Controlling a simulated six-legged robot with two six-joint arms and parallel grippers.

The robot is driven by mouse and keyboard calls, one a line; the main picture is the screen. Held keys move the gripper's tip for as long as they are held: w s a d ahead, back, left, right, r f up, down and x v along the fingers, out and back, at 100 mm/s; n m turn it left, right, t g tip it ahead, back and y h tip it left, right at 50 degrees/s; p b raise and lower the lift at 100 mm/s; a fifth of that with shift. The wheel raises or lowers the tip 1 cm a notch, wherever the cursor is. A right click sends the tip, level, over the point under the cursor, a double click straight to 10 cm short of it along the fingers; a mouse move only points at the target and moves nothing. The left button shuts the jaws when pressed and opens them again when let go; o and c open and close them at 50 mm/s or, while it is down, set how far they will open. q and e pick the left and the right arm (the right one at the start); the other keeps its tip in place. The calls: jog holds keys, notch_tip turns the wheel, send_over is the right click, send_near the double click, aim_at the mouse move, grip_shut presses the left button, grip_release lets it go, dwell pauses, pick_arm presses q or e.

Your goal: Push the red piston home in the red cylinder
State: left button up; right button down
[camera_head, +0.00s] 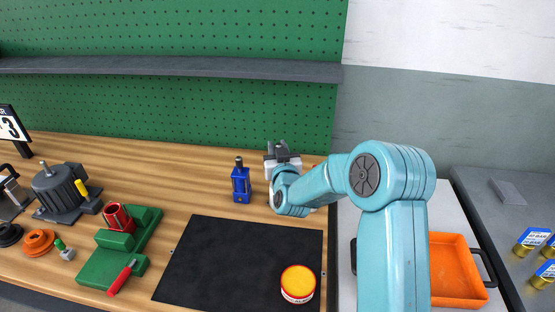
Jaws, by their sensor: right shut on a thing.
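The red cylinder (118,217) sits tilted in a green fixture (126,240) on the left of the bench, its open end showing. I cannot make out a separate red piston. My left gripper is not in view.
A black mat (235,260) bears a yellow-topped tin (298,283). A grey motor (62,187) and orange ring (39,242) are at left. An orange tray (455,268) is at right. A shelf (170,66) runs above.

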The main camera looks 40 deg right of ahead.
notch_tip(320, 180, up, 17)
jog(key=shift+f, duration=0.2)
